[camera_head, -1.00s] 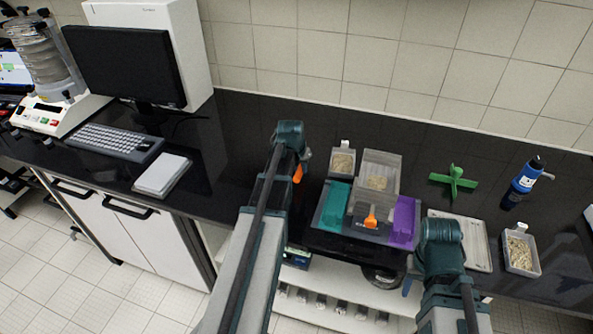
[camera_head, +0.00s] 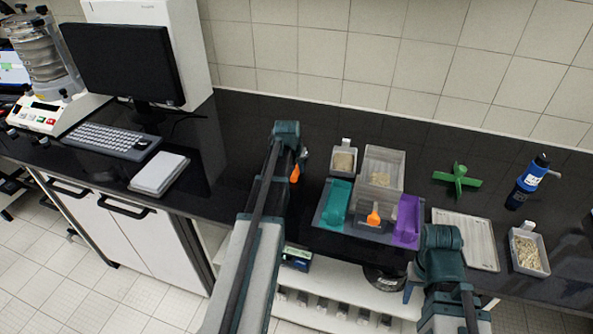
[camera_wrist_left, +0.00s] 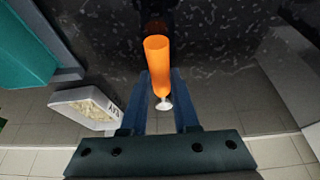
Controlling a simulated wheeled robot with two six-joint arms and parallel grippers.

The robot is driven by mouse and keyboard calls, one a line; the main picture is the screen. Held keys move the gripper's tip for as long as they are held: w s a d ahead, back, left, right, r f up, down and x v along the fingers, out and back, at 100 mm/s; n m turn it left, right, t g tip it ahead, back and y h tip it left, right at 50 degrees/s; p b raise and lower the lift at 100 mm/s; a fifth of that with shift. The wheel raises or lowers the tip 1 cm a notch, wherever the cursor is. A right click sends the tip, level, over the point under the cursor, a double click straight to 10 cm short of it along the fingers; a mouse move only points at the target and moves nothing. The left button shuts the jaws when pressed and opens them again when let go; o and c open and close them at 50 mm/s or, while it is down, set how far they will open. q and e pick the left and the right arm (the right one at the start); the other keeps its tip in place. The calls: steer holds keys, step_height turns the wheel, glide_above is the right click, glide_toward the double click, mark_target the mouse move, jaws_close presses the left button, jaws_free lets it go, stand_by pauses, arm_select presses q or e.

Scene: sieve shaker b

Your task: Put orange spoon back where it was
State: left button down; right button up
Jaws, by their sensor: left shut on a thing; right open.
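My left gripper (camera_head: 301,160) is shut on an orange spoon (camera_head: 295,173), held above the black counter left of the tray. In the left wrist view the spoon's orange handle (camera_wrist_left: 157,54) sticks out beyond the fingers (camera_wrist_left: 160,98), with a pale tip between them. A second orange item (camera_head: 374,217) stands in the grey tray (camera_head: 330,232), between a teal piece (camera_head: 335,205) and a purple piece (camera_head: 406,222). My right gripper (camera_head: 409,287) is open, low near the counter's front edge, mostly hidden by my right arm.
A clear bin (camera_head: 382,165) and a small grain-filled box (camera_head: 343,160) stand behind the tray. A flat pale tray (camera_head: 467,238), green cross (camera_head: 457,181), blue bottle (camera_head: 530,181) and another grain box (camera_head: 527,250) stand right. Counter left of my left gripper is clear up to the white pad (camera_head: 160,175).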

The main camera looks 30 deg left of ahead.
arm_select(q)
steer(key=shift+f, duration=0.15)
steer(key=c, duration=0.7)
jaws_free()
steer(key=shift+o, duration=0.2)
steer(key=p+v, duration=1.1)
steer(key=v, duration=0.1)
steer(key=shift+s, duration=0.1)
